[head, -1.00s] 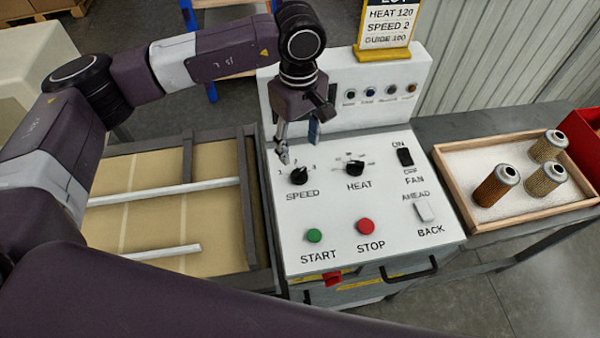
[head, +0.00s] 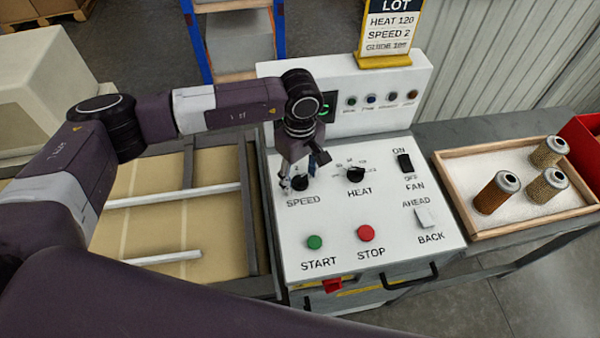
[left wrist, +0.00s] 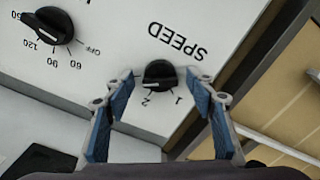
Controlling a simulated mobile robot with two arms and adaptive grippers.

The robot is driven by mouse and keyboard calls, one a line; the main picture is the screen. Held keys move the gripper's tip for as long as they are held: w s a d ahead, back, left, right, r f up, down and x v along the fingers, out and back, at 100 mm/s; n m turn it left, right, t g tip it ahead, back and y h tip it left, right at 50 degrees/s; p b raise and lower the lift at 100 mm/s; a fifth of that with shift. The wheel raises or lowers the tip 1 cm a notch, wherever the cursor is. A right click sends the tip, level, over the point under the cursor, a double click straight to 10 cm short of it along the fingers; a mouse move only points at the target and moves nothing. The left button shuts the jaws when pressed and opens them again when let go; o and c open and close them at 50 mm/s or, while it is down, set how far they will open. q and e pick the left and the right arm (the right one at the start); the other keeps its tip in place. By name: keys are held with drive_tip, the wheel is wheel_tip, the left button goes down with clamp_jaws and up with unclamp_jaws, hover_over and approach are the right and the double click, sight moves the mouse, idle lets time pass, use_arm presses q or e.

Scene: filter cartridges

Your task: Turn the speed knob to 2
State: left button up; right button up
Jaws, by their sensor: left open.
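The black speed knob (head: 299,183) is on the white panel above the word SPEED, partly covered by my left gripper (head: 293,184) in the head view. In the left wrist view the knob (left wrist: 160,74) lies between the two fingertips of my left gripper (left wrist: 161,80). The gripper is open, with blue-padded fingers on either side of the knob. The printed 1 and 2 show beside the knob there. I cannot tell surely which number its white mark points to. The sign (head: 389,28) reads HEAT 120, SPEED 2. My right gripper is not in view.
The heat knob (head: 356,174) is just right of the speed knob. Green START (head: 314,242) and red STOP (head: 365,233) buttons are nearer, and fan (head: 405,163) and AHEAD/BACK (head: 424,217) switches are at the right. A wooden tray (head: 470,228) holds filter cartridges.

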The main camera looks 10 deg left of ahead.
use_arm(q)
drive_tip(key=c, duration=1.2)
drive_tip(key=shift+o, duration=0.2)
drive_tip(key=shift+f+n+b, duration=0.15)
drive_tip(key=shift+n+b, duration=0.15)
drive_tip(key=shift+b, duration=0.4)
drive_tip(key=n+b, duration=0.8)
drive_tip(key=b, duration=0.2)
drive_tip(key=shift+n+b, duration=1.4)
drive_tip(key=shift+n, duration=0.2)
drive_tip(key=shift+r, duration=0.2)
drive_tip(key=o, duration=1.2)
drive_tip(key=shift+c, duration=0.2)
